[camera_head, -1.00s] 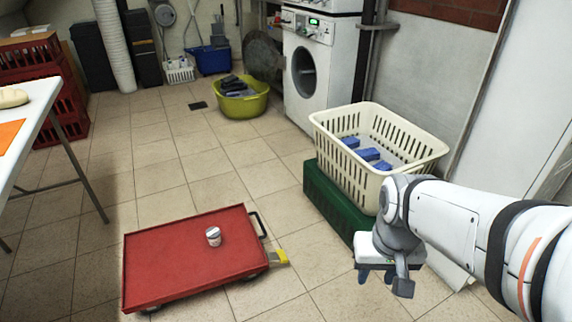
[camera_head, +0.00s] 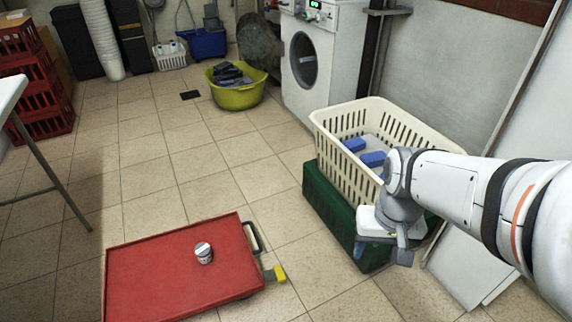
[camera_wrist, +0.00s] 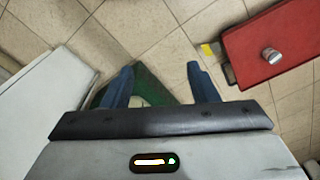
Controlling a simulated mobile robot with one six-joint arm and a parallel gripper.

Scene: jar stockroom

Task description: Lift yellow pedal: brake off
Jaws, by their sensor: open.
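The yellow pedal (camera_head: 279,273) sticks out low from the right end of the red platform cart (camera_head: 170,272), beside its black handle (camera_head: 252,238). A small white jar (camera_head: 204,253) stands on the cart. My gripper (camera_head: 378,262) is open and empty, well to the right of the pedal and in front of the green crate. In the wrist view the two blue fingers (camera_wrist: 158,84) are spread apart. There the pedal (camera_wrist: 207,49) shows just beyond the right finger, with the red cart (camera_wrist: 262,40) and the jar (camera_wrist: 271,55) further right.
The green crate (camera_head: 325,210) carries a cream basket (camera_head: 335,160) with blue items, close to my arm. White panels (camera_head: 458,272) lean at the right. A table (camera_head: 12,92) stands at the left. Tiled floor between the pedal and my gripper is clear.

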